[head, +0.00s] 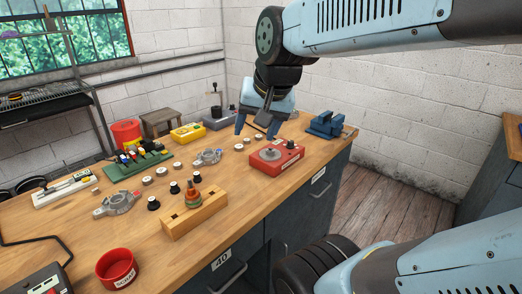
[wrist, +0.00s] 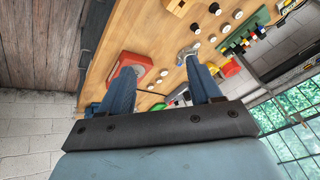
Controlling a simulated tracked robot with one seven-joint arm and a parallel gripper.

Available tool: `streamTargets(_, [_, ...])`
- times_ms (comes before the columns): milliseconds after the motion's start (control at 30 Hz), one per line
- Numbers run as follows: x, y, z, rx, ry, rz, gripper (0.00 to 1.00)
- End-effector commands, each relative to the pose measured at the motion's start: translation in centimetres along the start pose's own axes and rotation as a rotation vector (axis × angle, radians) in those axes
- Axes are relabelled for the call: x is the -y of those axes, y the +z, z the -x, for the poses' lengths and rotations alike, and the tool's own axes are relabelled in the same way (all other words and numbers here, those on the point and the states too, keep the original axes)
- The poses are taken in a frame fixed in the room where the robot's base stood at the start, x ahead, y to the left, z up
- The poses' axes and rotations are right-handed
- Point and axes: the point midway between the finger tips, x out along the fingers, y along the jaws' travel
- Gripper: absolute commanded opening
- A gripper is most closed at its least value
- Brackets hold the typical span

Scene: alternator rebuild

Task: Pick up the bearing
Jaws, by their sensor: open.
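Several small round metal pieces that look like bearings lie on the wooden bench. One small ring (head: 238,147) lies in a loose group near the red block, left of and below my gripper. Another group, with a ring (head: 148,180), lies further left. I cannot tell which piece is the named bearing. My gripper (head: 257,127) is open and empty above the far part of the bench, its two blue fingers spread. In the wrist view my gripper (wrist: 160,70) shows both fingers apart, with a small ring (wrist: 164,72) visible in the gap between them.
A red block (head: 284,164) with a grey disc stands right of the near rings. A blue vise (head: 325,123) stands at the right edge. Grey castings (head: 207,157), a wooden block (head: 208,212), a green rack (head: 125,170) and a red bowl (head: 117,268) stand left and nearer.

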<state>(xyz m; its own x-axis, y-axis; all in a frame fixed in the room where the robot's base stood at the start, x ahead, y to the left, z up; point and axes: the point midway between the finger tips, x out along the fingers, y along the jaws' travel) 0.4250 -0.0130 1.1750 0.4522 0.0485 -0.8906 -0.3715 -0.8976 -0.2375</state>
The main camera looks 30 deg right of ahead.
Motion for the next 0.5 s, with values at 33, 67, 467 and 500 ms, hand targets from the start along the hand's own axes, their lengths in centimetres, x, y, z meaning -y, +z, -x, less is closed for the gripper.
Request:
streamTargets(33, [-0.1,-1.1,-0.6,0.015,-0.005,-0.122,0.63])
streamTargets(67, [-0.2,-1.7,-1.0,0.021,-0.008,-0.201,0.63])
streamTargets(467, [-3.1,-9.5,-6.2,0.075,0.013,-1.257,0.63])
streamTargets(500, [-3.5,-10.3,-6.8,0.076,0.019,-1.363,0.63])
